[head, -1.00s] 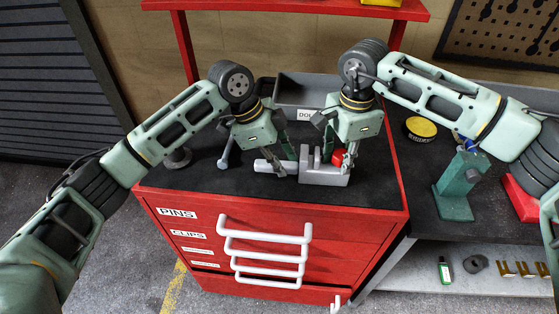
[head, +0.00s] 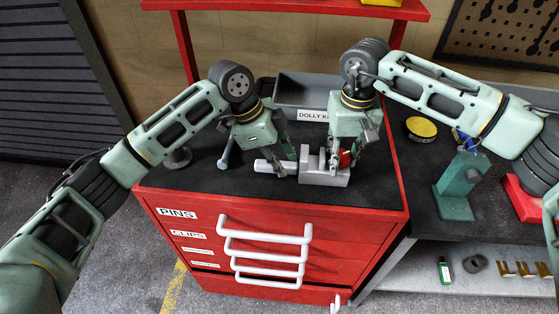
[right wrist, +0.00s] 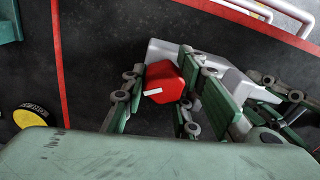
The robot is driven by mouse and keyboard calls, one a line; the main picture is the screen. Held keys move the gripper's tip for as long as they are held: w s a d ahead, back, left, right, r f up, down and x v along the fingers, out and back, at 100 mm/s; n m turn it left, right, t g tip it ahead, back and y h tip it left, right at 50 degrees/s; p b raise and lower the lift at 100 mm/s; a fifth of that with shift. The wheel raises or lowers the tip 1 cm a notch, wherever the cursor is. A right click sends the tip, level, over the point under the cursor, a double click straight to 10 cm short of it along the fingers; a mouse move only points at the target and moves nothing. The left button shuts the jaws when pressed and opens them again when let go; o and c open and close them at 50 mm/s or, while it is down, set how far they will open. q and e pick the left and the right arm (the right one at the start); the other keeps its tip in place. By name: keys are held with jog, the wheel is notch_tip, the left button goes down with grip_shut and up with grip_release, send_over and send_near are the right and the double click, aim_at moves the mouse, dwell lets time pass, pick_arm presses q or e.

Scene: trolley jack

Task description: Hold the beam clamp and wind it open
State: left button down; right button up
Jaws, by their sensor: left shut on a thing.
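The grey beam clamp (head: 322,178) lies on the black top of the red cabinet, with a grey bar end (head: 263,166) sticking out to the left. My left gripper (head: 287,163) is shut on the clamp's left part. The clamp's red knob (head: 345,159) is at its right end. My right gripper (head: 346,160) is over the knob. In the right wrist view, the red knob (right wrist: 165,82) with a white mark sits between my right gripper's fingers (right wrist: 160,92), which look apart around it; contact is hard to judge. My left gripper (right wrist: 255,110) also shows there, at the right.
A grey bin (head: 300,93) with a partly hidden label stands behind the clamp. A grey bolt-like tool (head: 226,152) lies to the left. A yellow-topped round tin (head: 421,128) and a green stand (head: 455,185) are on the bench at right. The cabinet's front top is clear.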

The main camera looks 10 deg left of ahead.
jog(key=o, duration=0.5)
jog(key=shift+c, duration=0.2)
jog(key=shift+a, duration=0.1)
jog(key=shift+s, duration=0.1)
notch_tip(320, 180, up, 12)
jog(key=shift+o, duration=0.3)
jog(key=shift+d, duration=0.2)
